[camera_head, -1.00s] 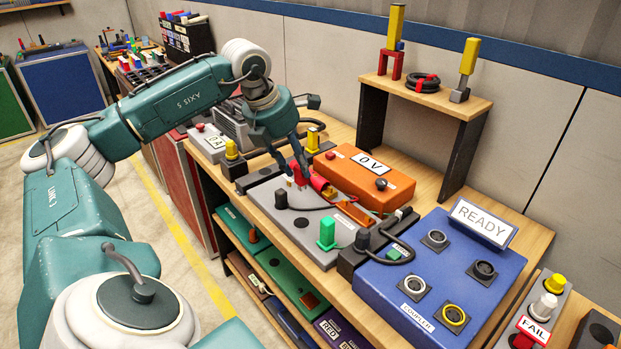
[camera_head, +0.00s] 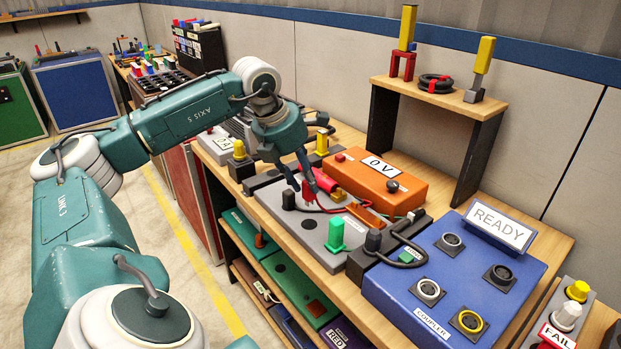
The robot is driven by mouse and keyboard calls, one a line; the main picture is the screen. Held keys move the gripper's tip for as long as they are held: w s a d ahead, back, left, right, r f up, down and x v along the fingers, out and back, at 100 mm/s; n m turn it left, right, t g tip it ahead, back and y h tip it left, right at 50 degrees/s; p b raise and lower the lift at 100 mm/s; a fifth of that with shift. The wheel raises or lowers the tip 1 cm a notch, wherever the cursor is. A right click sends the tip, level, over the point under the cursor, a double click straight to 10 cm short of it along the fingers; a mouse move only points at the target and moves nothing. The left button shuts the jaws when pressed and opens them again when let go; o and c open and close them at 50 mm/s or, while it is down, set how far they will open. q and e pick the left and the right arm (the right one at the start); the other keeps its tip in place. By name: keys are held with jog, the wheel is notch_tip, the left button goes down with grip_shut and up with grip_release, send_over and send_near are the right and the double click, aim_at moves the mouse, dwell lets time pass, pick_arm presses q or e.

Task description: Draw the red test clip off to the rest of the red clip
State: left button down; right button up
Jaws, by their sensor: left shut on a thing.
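My left gripper (camera_head: 304,187) points down over the grey box (camera_head: 305,232) and is shut on the red test clip (camera_head: 309,198). The fingers hide part of the clip. Its lower end is at or just above the box top; I cannot tell whether it touches. A red cylinder (camera_head: 324,181) with a yellow end lies just right of the clip, by the orange box. I cannot tell whether it is the clip's rest. A dark lead runs across the grey box near the clip. My right gripper is not in view.
A black post (camera_head: 288,200) and a green block (camera_head: 335,235) stand on the grey box. The orange "0 V" box (camera_head: 375,181) is behind it. The blue "READY" box (camera_head: 452,285) is to the right. A small wooden shelf (camera_head: 440,94) stands at the back.

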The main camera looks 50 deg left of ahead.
aim_at(303, 198)
pick_arm(q)
jog(key=shift+f+b, duration=2.1)
jog(key=shift+f, duration=0.5)
jog(key=shift+f+b, duration=0.65)
jog(key=shift+f, duration=0.1)
jog(key=shift+a+f, duration=0.1)
jog(key=shift+f, duration=0.1)
jog(key=shift+s+r, duration=0.1)
